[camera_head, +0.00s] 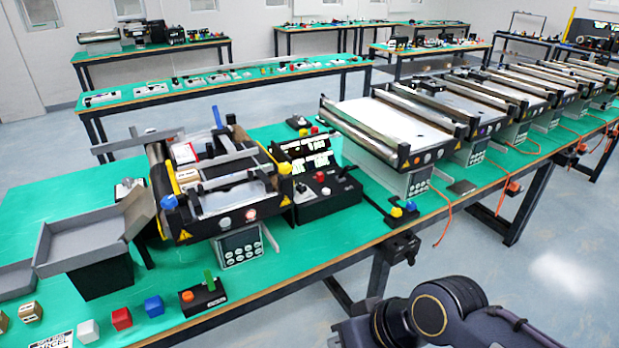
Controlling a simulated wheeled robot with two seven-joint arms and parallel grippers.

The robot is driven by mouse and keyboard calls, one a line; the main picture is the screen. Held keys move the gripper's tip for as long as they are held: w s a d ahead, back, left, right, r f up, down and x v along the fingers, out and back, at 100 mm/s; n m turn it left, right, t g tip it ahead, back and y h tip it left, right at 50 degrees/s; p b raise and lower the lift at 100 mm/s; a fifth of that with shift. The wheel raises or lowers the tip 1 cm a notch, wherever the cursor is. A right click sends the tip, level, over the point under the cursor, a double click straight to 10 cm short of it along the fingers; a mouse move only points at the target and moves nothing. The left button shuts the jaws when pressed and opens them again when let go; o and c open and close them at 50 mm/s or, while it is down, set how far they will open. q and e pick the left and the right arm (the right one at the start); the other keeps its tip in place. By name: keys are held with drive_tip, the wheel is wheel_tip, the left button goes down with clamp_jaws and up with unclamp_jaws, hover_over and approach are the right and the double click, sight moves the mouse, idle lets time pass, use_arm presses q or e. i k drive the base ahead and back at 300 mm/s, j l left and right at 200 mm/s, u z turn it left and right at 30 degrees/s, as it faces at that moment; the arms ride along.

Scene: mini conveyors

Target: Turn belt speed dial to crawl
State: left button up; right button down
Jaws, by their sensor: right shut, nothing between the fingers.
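A black control box (328,198) stands on the green table between two mini conveyors. It has lit displays (312,147) at its back and small knobs and buttons on its top. The knobs are too small to tell which is the belt speed dial or where it points. The near mini conveyor (218,190) is just left of the box. My right arm comes in at the bottom right, in front of the table. My right gripper (350,330) is low at the bottom edge, partly cut off, shut and empty, well apart from the control box. My left gripper is out of view.
Grey sloped tray (84,236), red block (121,319), blue block (154,306), white block (88,331) and a small black button box (203,297) lie on the near left table. More conveyors (398,128) line the right. Floor is clear beyond the table's front edge.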

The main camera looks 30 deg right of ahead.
sight(300, 188)
drive_tip(key=i+l+u, duration=0.15)
drive_tip(key=l+u, duration=0.2)
drive_tip(key=l, duration=0.45)
drive_tip(key=l+u, duration=0.35)
drive_tip(key=l, duration=0.45)
drive_tip(key=l+u, duration=0.35)
drive_tip(key=l, duration=0.5)
